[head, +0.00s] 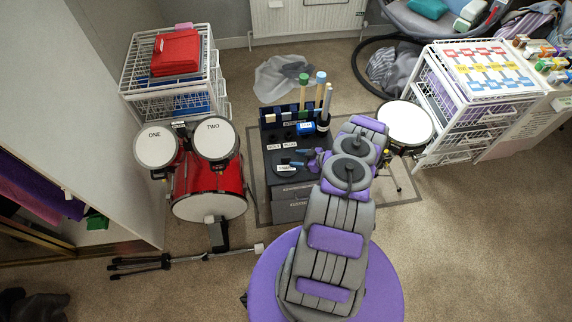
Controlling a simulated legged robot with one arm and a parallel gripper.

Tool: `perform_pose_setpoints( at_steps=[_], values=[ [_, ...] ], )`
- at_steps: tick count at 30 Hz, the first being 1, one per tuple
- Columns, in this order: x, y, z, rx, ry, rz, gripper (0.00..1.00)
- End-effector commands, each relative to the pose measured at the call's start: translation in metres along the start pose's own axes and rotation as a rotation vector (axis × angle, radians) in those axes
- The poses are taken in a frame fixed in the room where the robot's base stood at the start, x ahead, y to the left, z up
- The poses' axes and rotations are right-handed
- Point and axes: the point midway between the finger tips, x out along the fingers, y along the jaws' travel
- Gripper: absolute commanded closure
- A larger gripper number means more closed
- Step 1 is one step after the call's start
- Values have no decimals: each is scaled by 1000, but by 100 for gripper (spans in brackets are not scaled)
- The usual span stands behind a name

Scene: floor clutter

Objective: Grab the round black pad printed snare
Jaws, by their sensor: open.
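The round black pad (287,171) lies on top of a black box (291,194) in the middle of the view. It carries a small white label too small to read surely. My gripper (300,158) is at the pad's right side, low over the box and pointing left. Its jaws are open with nothing seen between them. My grey and purple arm covers the right part of the box. I cannot tell whether the fingers touch the pad.
A rack with bottles and upright tubes (304,100) stands at the box's back. A red drum set (208,185) stands left, a white drum (406,123) right. A black stand (180,259) lies on the carpet. White wire drawers (470,110) stand right. Carpet at lower right is clear.

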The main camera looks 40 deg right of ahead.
Motion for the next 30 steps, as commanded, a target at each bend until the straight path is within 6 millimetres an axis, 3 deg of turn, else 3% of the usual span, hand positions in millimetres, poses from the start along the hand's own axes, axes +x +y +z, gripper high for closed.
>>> perform_pose_setpoints(
  at_steps=[9,18,30],
  values=[
    [43,-3,5,-5,-3,-1,40],
    [47,-2,4,-4,-1,0,40],
    [47,-1,4,-3,-1,1,77]
  ],
)
